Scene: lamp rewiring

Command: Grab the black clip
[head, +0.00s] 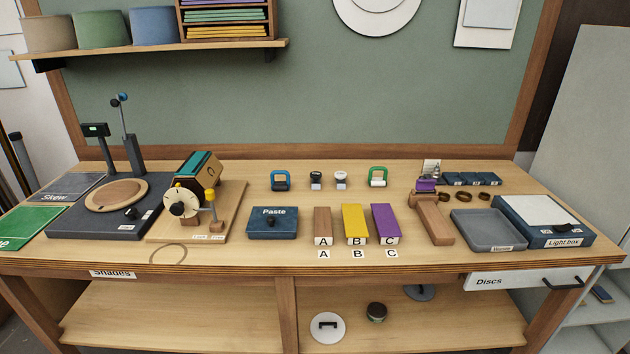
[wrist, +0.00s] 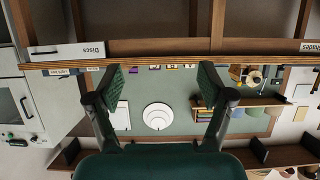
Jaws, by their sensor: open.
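No black clip can be told for certain. A small flat black piece (head: 566,227) lies at the front edge of the light box at the right; it could be the clip, but it is too small to tell. Two small pieces, one dark-topped (head: 316,180) and one white-topped (head: 341,179), stand at the back middle of the bench between a blue clip-like piece (head: 280,181) and a green one (head: 377,176). My gripper (wrist: 160,75) shows only in the wrist view, open and empty, its fingers wide apart, far from the bench. That view is upside down.
The bench (head: 300,255) also holds a paste box (head: 260,228), brown, yellow and purple blocks (head: 355,224), a grey tray (head: 488,232), the light box (head: 535,213) and a winding device (head: 186,203) at the left. A shelf (head: 150,52) hangs above the left back.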

